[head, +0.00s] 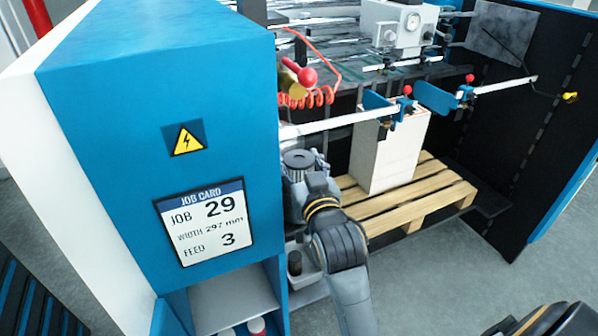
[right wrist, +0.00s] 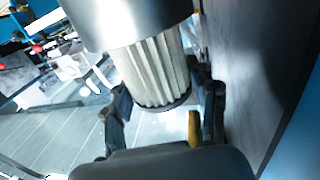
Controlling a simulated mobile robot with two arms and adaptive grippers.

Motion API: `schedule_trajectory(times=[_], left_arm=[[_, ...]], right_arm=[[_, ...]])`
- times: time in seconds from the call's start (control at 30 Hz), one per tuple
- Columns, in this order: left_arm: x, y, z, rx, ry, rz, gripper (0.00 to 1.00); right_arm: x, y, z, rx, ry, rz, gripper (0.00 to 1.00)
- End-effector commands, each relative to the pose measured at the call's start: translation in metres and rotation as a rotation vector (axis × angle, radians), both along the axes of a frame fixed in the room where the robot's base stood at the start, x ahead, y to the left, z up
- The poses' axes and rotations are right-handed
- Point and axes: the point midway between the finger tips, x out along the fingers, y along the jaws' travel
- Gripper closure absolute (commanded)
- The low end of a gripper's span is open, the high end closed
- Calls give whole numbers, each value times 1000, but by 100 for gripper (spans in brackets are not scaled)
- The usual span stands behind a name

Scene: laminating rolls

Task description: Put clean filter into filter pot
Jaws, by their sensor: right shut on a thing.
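A pleated off-white filter (right wrist: 150,70) with a dark end rim shows in the right wrist view. My right gripper (right wrist: 165,105) is shut on its lower part, with a dark finger on either side. The filter's upper part is hidden by a shiny metal cylinder, which looks like the filter pot (right wrist: 130,20); the filter seems partly inside its lower opening. How deep it sits cannot be told. In the head view the pot (head: 299,158) is beside the blue cabinet, with my right gripper (head: 296,200) just below it. My left gripper is not in view.
The blue cabinet (head: 160,100) with a job card stands close left of my right arm. A grey bin (head: 308,283) with a dark cylinder (head: 295,262) is below the pot. A white stack (head: 388,155) stands on a wooden pallet (head: 425,195) at right. Grey floor is open in front.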

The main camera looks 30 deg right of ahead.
Motion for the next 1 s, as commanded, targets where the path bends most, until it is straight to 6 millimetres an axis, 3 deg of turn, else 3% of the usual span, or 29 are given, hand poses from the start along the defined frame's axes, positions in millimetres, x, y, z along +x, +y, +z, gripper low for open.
schedule_trajectory(times=[0.13,0.33,0.67,0.7,1.0], left_arm=[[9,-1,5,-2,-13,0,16],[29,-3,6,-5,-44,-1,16],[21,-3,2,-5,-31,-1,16],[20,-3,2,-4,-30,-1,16],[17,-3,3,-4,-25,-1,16]], right_arm=[[0,0,-22,1,5,-1,74],[0,0,-26,0,0,-1,74],[0,0,-33,0,2,-1,74],[0,0,-32,0,2,-1,34],[0,0,-31,0,2,-1,33]])
